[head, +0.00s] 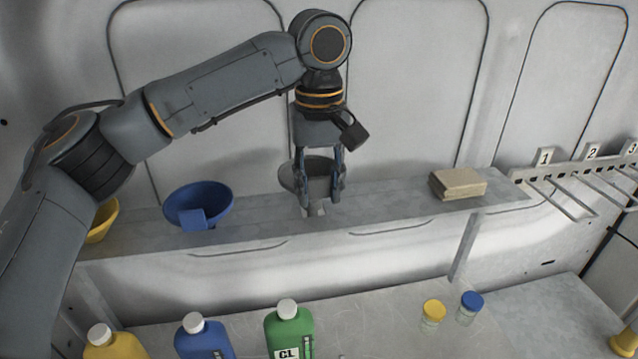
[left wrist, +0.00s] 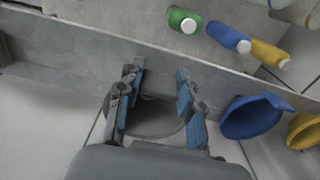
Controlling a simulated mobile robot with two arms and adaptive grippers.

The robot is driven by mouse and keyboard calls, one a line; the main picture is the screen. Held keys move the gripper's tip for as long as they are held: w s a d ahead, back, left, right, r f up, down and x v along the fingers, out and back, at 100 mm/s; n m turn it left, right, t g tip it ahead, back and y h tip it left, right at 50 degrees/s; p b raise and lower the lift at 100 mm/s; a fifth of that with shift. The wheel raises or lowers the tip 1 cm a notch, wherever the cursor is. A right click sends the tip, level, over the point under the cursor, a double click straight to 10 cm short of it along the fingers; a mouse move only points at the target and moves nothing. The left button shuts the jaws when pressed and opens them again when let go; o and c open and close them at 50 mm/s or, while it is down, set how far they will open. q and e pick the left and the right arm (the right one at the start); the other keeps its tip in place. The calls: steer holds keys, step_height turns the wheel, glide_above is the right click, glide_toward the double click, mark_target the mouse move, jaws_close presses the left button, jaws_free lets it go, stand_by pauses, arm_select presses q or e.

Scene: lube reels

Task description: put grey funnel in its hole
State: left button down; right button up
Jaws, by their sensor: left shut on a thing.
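The grey funnel (head: 291,178) is at the shelf in the middle of the head view, partly hidden by my left gripper (head: 320,198). My left gripper points down and is shut on the funnel, with its fingers on either side. In the left wrist view the funnel (left wrist: 155,121) shows between the fingers of my left gripper (left wrist: 159,74). The funnel's lower end is close to the shelf (head: 385,203); I cannot tell whether it is in a hole, as the hole is hidden. My right gripper is not in view.
A blue funnel (head: 210,207) and a yellow funnel (head: 102,221) sit left on the shelf. A tan stack (head: 457,184) lies at its right. Green (head: 289,330), blue (head: 203,340) and yellow bottles (head: 103,345) stand below, with two small jars. A numbered rack (head: 590,172) is far right.

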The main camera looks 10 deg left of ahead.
arm_select(q)
steer(key=shift+f, duration=0.2)
steer(key=c, duration=0.9)
jaws_free()
steer(key=shift+o, duration=0.2)
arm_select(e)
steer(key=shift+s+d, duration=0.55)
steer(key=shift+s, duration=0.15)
arm_select(q)
steer(key=shift+r, duration=0.25)
steer(key=shift+r+b, duration=0.3)
steer(key=shift+r, duration=0.1)
step_height(320, 180, up, 10)
steer(key=shift+b, duration=0.35)
steer(key=shift+r, duration=0.6)
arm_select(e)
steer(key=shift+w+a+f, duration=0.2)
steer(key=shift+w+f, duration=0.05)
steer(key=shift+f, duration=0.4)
